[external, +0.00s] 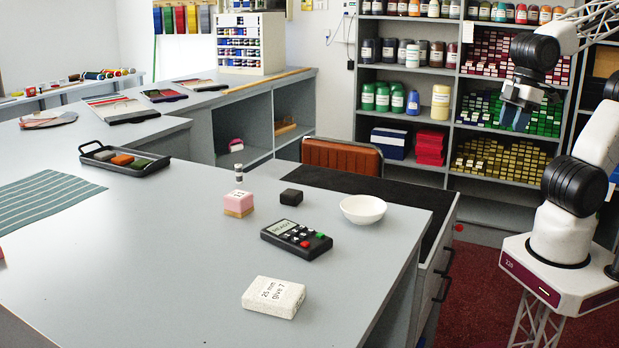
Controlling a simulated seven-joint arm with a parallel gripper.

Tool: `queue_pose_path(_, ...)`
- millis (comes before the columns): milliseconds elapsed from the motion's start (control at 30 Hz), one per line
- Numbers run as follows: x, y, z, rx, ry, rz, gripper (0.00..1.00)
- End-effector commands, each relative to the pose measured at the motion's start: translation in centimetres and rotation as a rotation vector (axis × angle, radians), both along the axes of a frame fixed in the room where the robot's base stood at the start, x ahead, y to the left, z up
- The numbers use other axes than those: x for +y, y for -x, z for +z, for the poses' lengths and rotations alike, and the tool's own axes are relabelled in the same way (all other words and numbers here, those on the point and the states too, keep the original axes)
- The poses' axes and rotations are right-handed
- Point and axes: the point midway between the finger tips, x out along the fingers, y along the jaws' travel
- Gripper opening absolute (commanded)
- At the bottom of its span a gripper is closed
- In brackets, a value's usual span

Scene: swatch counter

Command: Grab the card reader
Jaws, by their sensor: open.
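The card reader (297,239) is a black handheld device with a pale screen and red, green and white keys. It lies flat on the grey counter (190,250), toward its right side. My gripper (515,117) is raised at the upper right, in front of the shelves and well away from the card reader. It is open, and I see nothing held in it.
Near the card reader are a white bowl (363,209), a black block (291,197), a pink and tan block (239,204), a small jar (239,173) and a white labelled box (273,297). A black tray (153,168) stands farther left. An orange-brown chair (342,156) is behind the counter.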

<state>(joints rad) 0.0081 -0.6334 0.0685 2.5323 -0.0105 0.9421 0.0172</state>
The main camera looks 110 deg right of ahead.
Motion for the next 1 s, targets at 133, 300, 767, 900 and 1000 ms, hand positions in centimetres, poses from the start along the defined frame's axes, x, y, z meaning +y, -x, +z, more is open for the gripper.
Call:
queue_pose_path(133,0.0,0.0,0.0,0.0,0.0,0.0,0.43)
queue_pose_path(300,0.0,0.0,0.0,0.0,0.0,0.0,0.43)
queue_pose_path(767,0.0,0.0,0.0,0.0,0.0,0.0,0.98)
queue_pose_path(900,0.0,0.0,0.0,0.0,0.0,0.0,1.0)
queue_pose_path(1000,0.0,-0.02,0.01,0.0,0.0,0.001,1.0)
